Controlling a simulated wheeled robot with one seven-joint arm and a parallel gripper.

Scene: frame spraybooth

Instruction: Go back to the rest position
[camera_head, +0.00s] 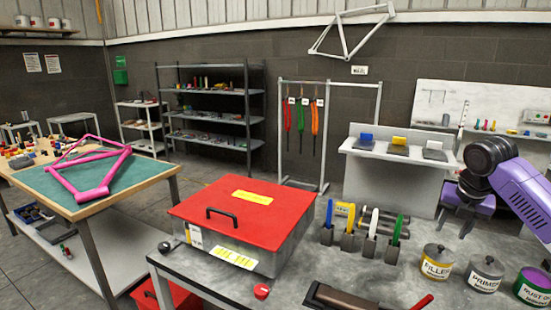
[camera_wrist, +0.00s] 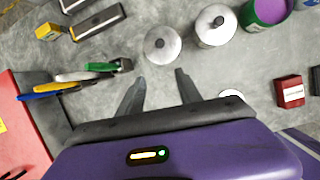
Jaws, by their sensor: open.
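My gripper (camera_head: 452,227) hangs above the right part of the grey workbench (camera_head: 300,275), its fingers pointing down. In the wrist view my gripper (camera_wrist: 158,84) shows two dark fingers spread apart with only bare bench top between them. It holds nothing. The filler tin (camera_head: 436,262) and the primer tin (camera_head: 484,274) stand on the bench near it; in the wrist view the filler tin (camera_wrist: 163,43) is just beyond the fingertips. My purple arm comes in from the right edge.
A red-lidded metal box (camera_head: 240,212) fills the bench's left part. Colour-handled tools (camera_head: 365,235) stand in blocks mid-bench. A purple-and-green tin (camera_head: 533,286) stands at the right. A pink frame (camera_head: 92,170) lies on the left table. Shelves (camera_head: 210,115) line the back wall.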

